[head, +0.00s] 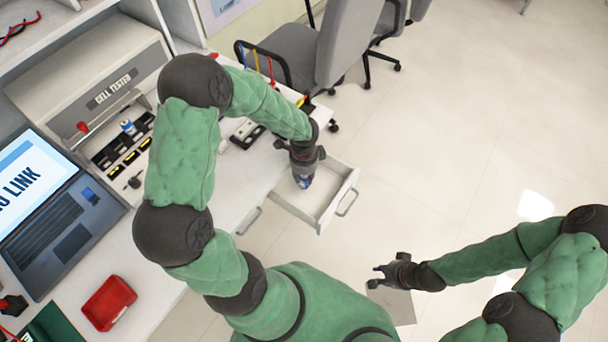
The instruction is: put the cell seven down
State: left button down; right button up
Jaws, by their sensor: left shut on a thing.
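My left gripper (302,172) points down over an open drawer (336,201) and is shut on a small blue cell (304,183). Only the lower part of the cell shows below the fingers; its label is too small to read. I cannot tell whether the cell touches the drawer floor. My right gripper (378,275) is open and empty, off to the right below the drawer, over the floor.
A cell tester (112,92) stands on the bench, with another blue-and-white cell (128,127) at its slots. A laptop (50,215) and a red tray (109,303) lie on the bench at left. Grey chairs (290,55) stand behind; the floor at right is clear.

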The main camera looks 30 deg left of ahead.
pick_arm(q)
jog(key=c, duration=0.9)
grip_release()
jog(key=shift+c, duration=0.2)
notch_tip(320, 180, up, 12)
jog(key=p, duration=0.6)
jog(key=shift+r, duration=0.15)
